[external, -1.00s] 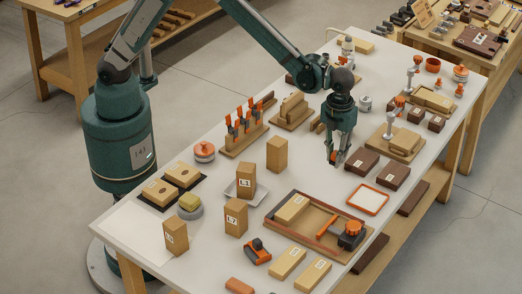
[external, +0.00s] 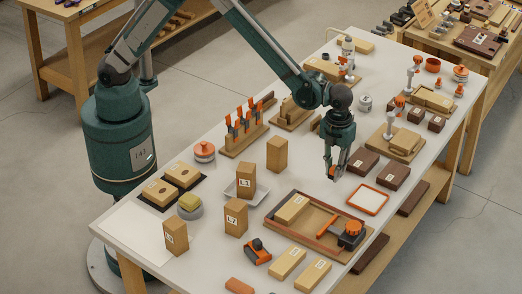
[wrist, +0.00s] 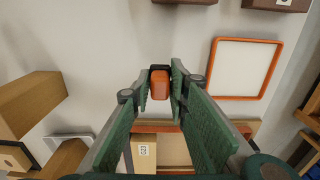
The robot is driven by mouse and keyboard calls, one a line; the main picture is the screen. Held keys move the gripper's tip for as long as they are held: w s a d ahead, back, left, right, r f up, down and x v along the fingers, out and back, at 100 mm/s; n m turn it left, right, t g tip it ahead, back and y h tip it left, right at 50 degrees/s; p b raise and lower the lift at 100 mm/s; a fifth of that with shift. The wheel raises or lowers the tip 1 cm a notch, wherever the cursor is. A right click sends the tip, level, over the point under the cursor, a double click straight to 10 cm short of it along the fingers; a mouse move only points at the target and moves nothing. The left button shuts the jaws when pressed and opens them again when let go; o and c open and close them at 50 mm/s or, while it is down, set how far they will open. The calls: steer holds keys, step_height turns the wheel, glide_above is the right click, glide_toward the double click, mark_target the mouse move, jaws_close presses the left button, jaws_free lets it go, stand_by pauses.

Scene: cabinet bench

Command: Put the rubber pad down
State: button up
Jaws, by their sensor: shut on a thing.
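My gripper (external: 334,175) is above the pale bench top, between the dark brown blocks and the large wooden tray. In the wrist view, its fingertips (wrist: 160,92) are closed on a small orange piece with a dark edge, which I take to be the rubber pad (wrist: 160,83). The pad is mostly hidden by the fingers in the external view. A white tray with an orange rim (external: 386,201) lies to the right of the gripper; it also shows at the right in the wrist view (wrist: 214,72).
The large wooden tray (external: 270,213), with a block and an orange clamp, lies in front of the gripper. Dark brown blocks (external: 394,177) stand to its right and an upright wooden block (external: 277,154) to its left. Bare bench lies around the gripper.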

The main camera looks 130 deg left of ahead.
steer(key=shift+f, duration=1.8)
steer(key=shift+f+b, duration=0.15)
steer(key=shift+b, duration=0.25)
steer(key=o, duration=0.9)
step_height(320, 180, up, 12)
steer(key=shift+r+p, duration=0.2)
steer(key=shift+p, duration=0.7)
